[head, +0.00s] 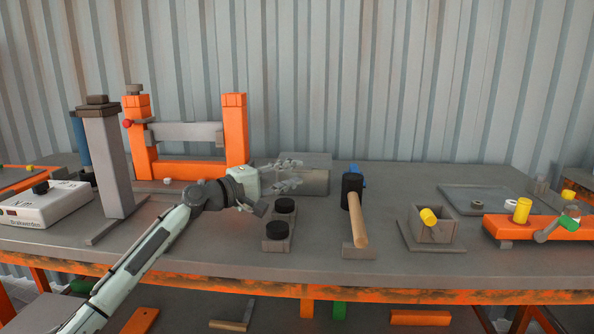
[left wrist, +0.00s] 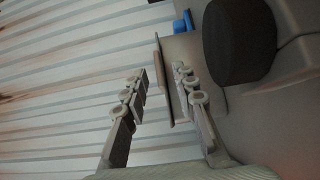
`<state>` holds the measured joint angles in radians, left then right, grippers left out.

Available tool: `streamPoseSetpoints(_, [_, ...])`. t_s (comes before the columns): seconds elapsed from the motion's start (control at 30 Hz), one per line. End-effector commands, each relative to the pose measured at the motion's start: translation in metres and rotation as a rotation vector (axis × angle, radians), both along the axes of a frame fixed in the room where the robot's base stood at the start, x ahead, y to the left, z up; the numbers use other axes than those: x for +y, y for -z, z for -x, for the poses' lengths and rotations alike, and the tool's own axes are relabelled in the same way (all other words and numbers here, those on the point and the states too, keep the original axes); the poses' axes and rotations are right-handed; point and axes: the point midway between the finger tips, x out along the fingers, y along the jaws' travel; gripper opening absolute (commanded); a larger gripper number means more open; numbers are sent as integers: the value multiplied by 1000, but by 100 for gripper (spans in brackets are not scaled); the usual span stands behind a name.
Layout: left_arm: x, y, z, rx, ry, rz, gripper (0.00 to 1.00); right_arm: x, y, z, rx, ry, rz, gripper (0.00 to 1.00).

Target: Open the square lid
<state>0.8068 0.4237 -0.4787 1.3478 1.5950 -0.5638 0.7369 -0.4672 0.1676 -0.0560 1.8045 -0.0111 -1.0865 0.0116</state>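A grey square box (head: 314,183) stands at the back middle of the table, with a flat grey square lid (head: 306,158) on top. The lid looks closed. In the left wrist view the lid's thin edge (left wrist: 160,70) shows between my fingers, with the box side (left wrist: 182,48) beside it. My left gripper (head: 287,173) is at the box's left side, with one finger above the other. It is open in the left wrist view (left wrist: 163,87), and the fingers appear apart from the lid edge. Contact cannot be told for sure. My right gripper is not in view.
A hammer-like tool (head: 357,215) stands right of the box. An orange frame (head: 236,130) rises at left. A grey tray (head: 460,199) lies right.

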Motion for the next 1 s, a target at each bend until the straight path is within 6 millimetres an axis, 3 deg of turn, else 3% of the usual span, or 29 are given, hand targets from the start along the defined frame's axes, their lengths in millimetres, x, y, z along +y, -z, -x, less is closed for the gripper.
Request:
streamPoseSetpoints(0.2, [-13,0,-14,-1,-2,0,28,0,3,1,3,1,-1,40])
streamPoseSetpoints(0.47, [-14,0,-15,-2,-2,-1,28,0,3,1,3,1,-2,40])
streamPoseSetpoints(0.7, [-14,0,-15,-1,-2,-1,0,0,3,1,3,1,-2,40])
streamPoseSetpoints(1.0, [-14,0,-15,-1,-2,-1,0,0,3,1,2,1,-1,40])
